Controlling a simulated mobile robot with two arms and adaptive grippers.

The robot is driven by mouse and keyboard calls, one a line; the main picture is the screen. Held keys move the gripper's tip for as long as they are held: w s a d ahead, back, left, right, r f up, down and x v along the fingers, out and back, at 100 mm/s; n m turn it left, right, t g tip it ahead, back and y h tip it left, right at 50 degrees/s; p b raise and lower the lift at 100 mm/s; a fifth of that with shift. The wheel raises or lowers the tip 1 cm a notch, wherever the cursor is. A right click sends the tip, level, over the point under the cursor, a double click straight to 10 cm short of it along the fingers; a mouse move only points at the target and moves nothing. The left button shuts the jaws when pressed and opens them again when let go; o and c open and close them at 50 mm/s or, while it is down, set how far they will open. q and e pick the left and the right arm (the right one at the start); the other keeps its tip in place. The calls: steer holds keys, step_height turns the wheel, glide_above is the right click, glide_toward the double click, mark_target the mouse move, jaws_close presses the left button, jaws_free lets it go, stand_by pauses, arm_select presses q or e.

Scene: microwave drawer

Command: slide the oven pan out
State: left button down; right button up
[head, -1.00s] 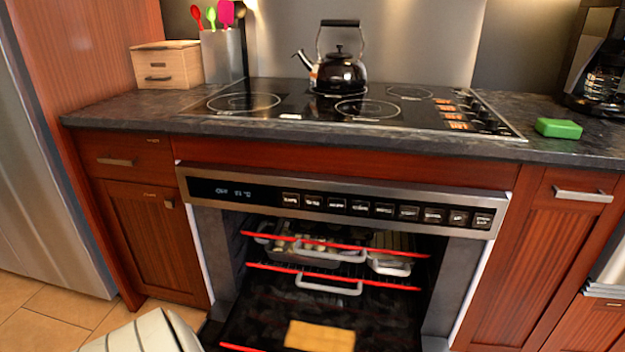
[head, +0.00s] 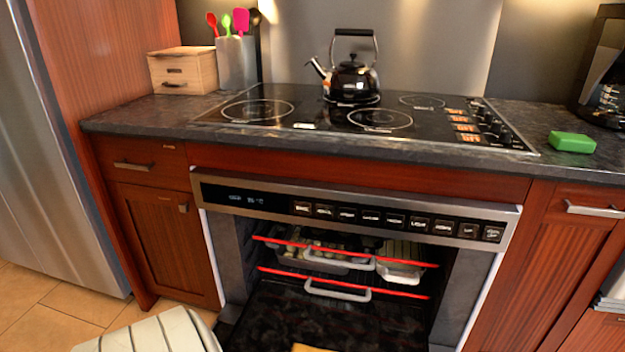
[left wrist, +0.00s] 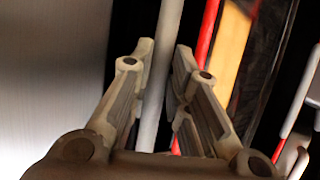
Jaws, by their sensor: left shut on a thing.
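The oven stands open under the cooktop. In the head view a grey pan (head: 322,264) with a looped handle sits on the upper red-edged rack inside it. A second looped handle (head: 338,293) shows at the lower red-edged rack. My left gripper (left wrist: 166,58) shows in the left wrist view, its fingers closed around a grey bar (left wrist: 171,25). The bar looks like the oven door's handle, but its ends are hidden. The gripper itself is not in the head view. My right gripper is in no view.
A pale dish (head: 401,273) sits beside the pan. A tan slab (left wrist: 229,55) lies past the bar. A kettle (head: 352,82) stands on the cooktop, a green block (head: 572,142) on the counter at right. The fridge (head: 50,150) borders the left.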

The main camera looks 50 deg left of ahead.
arm_select(q)
steer(key=c, duration=1.7)
jaws_free()
steer(key=shift+o, duration=0.2)
step_height(320, 180, up, 10)
